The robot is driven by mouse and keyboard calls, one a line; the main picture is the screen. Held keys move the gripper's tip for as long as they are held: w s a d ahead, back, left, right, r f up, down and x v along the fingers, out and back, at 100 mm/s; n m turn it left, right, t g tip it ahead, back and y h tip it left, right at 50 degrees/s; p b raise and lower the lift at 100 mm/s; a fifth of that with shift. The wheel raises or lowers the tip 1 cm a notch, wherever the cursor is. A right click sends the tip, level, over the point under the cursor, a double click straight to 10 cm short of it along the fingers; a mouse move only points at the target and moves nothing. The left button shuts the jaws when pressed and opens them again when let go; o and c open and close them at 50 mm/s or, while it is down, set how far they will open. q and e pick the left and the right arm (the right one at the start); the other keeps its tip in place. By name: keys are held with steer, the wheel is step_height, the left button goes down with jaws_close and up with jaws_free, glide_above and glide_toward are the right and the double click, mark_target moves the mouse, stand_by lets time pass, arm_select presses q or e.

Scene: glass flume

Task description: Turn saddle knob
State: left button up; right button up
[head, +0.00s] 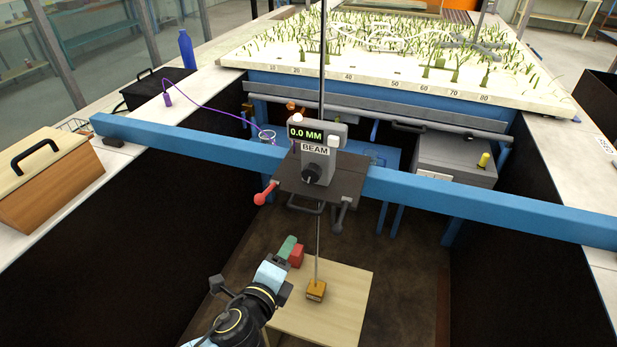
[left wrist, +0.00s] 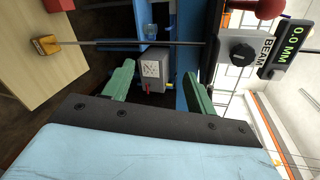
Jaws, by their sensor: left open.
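The saddle (head: 318,152) labelled BEAM sits on the blue cross beam (head: 430,187), and its display reads 0.0 MM. A round black knob (head: 312,174) is on its front, below the label. The knob also shows in the left wrist view (left wrist: 242,55), to the right of the fingers. My left gripper (head: 287,247) is below the saddle and a little to its left in the head view, apart from the knob. Its green fingers (left wrist: 158,75) are spread with nothing between them. My right gripper is in neither view.
A red-tipped lever (head: 264,194) sticks out left of the saddle plate. A red block (head: 297,256) is beside my left fingers. Dark side walls flank the channel.

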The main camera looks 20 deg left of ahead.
mark_target(309, 176)
arm_select(q)
step_height(309, 176, up, 12)
steer(key=d+m+t, duration=0.1)
steer(key=m+t, duration=0.1)
steer(key=t, duration=0.1)
steer(key=w, duration=0.3)
steer(key=w+p, duration=0.1)
steer(key=w, duration=0.3)
steer(key=w+d, duration=0.1)
steer(key=w, duration=0.3)
steer(key=shift+r+p, duration=0.2)
steer(key=shift+p, duration=0.1)
steer(key=shift+w, duration=0.75)
steer(key=c, duration=1)
